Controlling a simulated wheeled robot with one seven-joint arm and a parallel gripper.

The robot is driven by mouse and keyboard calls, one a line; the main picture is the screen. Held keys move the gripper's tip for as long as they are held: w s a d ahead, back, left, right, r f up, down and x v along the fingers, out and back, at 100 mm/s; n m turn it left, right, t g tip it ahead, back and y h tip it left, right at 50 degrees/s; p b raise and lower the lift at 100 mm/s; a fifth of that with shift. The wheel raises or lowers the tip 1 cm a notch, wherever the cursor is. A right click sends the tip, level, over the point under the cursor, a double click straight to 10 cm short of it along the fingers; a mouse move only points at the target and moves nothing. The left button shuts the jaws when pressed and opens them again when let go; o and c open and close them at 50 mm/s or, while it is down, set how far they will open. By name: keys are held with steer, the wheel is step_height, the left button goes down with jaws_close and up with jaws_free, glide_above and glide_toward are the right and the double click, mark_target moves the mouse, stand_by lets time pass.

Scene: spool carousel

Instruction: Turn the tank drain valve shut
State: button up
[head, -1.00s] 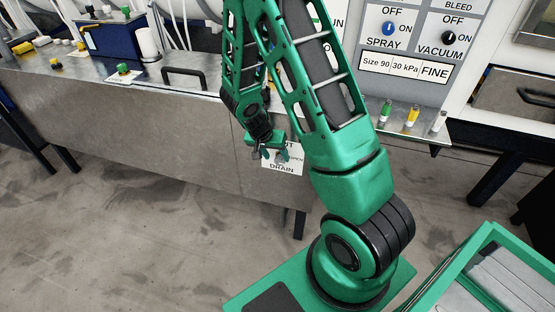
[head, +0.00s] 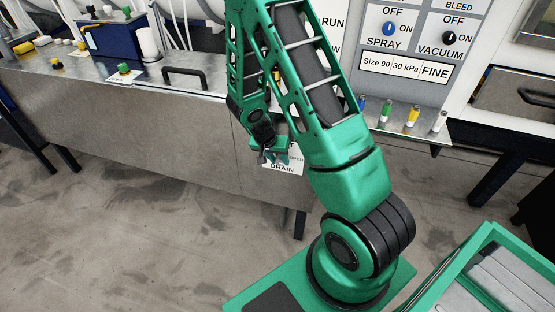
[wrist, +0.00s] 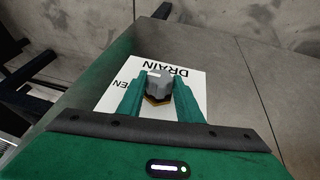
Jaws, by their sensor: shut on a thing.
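The drain valve knob (wrist: 159,87) is a grey knob with a brass-coloured base, set on a white label reading DRAIN. The label (wrist: 113,98) is on the front of the metal tank (head: 150,130); it also shows in the head view (head: 285,167). My gripper (wrist: 159,92) is shut on the knob, with one green finger on each side of it. In the head view my gripper (head: 268,156) is in front of the label and hides the knob and part of the lettering.
A panel (head: 420,50) with SPRAY and VACUUM knobs stands at the back right. Several coloured spools or vials stand on the ledge below it. A black handle (head: 184,73) and a green button (head: 124,68) are on the tank's top. The floor before the tank is clear.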

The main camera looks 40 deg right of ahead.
steer(key=shift+w+a+f+n+g+h, duration=0.1)
steer(key=shift+w+a+n+g+h, duration=0.15)
steer(key=shift+g+h, duration=0.3)
steer(key=shift+w+a+f+n+g+h, duration=0.1)
steer(key=shift+w+a+n+g+h, duration=0.1)
steer(key=shift+g+h, duration=0.35)
steer(key=shift+w+a+f+n+g+h, duration=0.1)
steer(key=shift+f+n+g+h, duration=0.2)
steer(key=shift+n+g+h, duration=0.85)
steer(key=shift+w+f+n+g+h, duration=0.1)
steer(key=shift+f+n+g+h, duration=0.2)
steer(key=shift+g+h, duration=1.7)
steer(key=shift+a+f+n+g+h, duration=0.1)
steer(key=shift+f+n+g+h, duration=0.4)
steer(key=shift+g+h, duration=1.1)
steer(key=shift+r+t+h, duration=0.15)
steer(key=shift+t+h, duration=0.3)
steer(key=shift+h, duration=0.1)
steer(key=shift+d, duration=0.1)
steer(key=o, duration=1)
steer(key=shift+o, duration=0.2)
steer(key=v, duration=1.1)
